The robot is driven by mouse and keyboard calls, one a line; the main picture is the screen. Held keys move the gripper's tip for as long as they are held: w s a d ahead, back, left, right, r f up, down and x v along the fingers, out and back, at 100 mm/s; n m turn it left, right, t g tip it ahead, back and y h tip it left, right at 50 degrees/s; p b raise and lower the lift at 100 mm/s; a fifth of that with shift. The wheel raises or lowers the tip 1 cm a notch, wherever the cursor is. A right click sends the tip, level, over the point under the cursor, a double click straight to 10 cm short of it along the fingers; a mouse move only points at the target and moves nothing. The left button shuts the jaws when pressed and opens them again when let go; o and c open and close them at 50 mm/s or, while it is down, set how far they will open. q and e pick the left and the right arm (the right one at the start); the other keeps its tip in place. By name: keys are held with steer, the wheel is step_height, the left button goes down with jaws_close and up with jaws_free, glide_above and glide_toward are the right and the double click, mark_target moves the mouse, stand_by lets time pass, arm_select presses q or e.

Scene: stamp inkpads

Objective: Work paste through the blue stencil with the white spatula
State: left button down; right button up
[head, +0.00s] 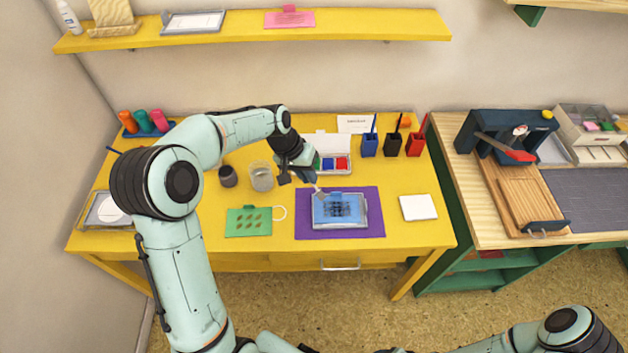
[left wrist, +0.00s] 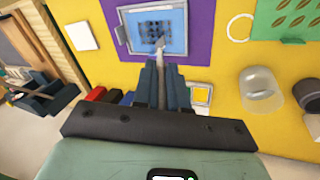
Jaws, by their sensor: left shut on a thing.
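The blue stencil (head: 330,217) lies in a metal-edged frame on a purple mat (head: 374,222) at the front middle of the yellow table. It shows a dark gridlike pattern at its centre, and it is also at the top of the left wrist view (left wrist: 174,28). My left gripper (head: 302,177) is shut on the white spatula (head: 319,190), behind and left of the stencil's centre. In the left wrist view the spatula (left wrist: 160,52) points from between the fingers (left wrist: 160,75) to the pattern's edge. I cannot tell whether its tip touches the stencil. My right gripper is out of view.
A green leaf stencil (head: 240,222) lies left of the mat, with a glass jar (head: 262,178) and dark cup (head: 228,177) behind it. An ink box (head: 336,168) and blue (head: 370,146), black (head: 393,146) and red (head: 415,146) holders stand behind. A white pad (head: 418,208) lies right.

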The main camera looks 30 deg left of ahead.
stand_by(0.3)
arm_select(q)
steer(key=w+d+r+t+h+b, duration=0.2)
steer(key=w+d, duration=0.3)
steer(key=w, duration=0.1)
step_height(320, 180, down, 4)
steer(key=shift+w+f+b, duration=0.1)
steer(key=shift+f+b, duration=0.05)
steer(key=shift+b, duration=0.85)
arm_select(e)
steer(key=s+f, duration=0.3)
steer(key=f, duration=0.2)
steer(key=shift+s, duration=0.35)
arm_select(q)
steer(key=shift+d, duration=0.15)
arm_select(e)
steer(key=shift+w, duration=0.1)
